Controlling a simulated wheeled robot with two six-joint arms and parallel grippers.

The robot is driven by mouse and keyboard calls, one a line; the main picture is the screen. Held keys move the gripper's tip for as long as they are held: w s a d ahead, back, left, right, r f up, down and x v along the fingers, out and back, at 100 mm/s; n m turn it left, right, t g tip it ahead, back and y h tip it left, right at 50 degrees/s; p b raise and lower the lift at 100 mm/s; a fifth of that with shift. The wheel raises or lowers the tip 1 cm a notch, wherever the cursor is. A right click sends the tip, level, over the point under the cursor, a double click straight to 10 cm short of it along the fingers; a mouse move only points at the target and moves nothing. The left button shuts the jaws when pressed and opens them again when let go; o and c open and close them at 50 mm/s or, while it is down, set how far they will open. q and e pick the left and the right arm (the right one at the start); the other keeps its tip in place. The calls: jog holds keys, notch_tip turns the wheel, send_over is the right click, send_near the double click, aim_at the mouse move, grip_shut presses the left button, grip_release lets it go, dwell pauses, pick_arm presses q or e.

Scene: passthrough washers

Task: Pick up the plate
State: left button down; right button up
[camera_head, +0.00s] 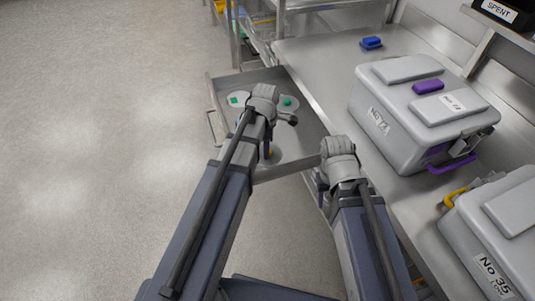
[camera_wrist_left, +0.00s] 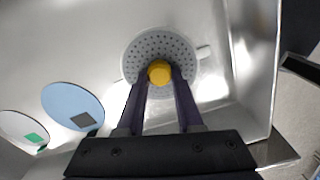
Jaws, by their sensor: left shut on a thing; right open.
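The plate is a round, light grey perforated disc (camera_wrist_left: 148,45) with a yellow knob (camera_wrist_left: 160,72) at its middle and a small side tab. It lies in the open metal drawer (camera_head: 225,88); in the head view only part of the plate (camera_head: 277,158) shows below my left wrist. My left gripper (camera_wrist_left: 160,78) points down into the drawer, its dark purple fingers shut on the yellow knob. The plate appears to be at or near the drawer floor; I cannot tell whether it touches. My right gripper (camera_head: 321,190) is open beside the counter edge, its fingertips partly hidden.
The steel counter (camera_head: 318,62) on the right bears grey lidded boxes (camera_head: 400,120) and a blue item (camera_head: 371,43). The floor at left is clear.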

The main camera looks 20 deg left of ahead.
pick_arm(q)
jog(key=shift+r, duration=0.15)
notch_tip(320, 180, up, 10)
jog(key=p, duration=1)
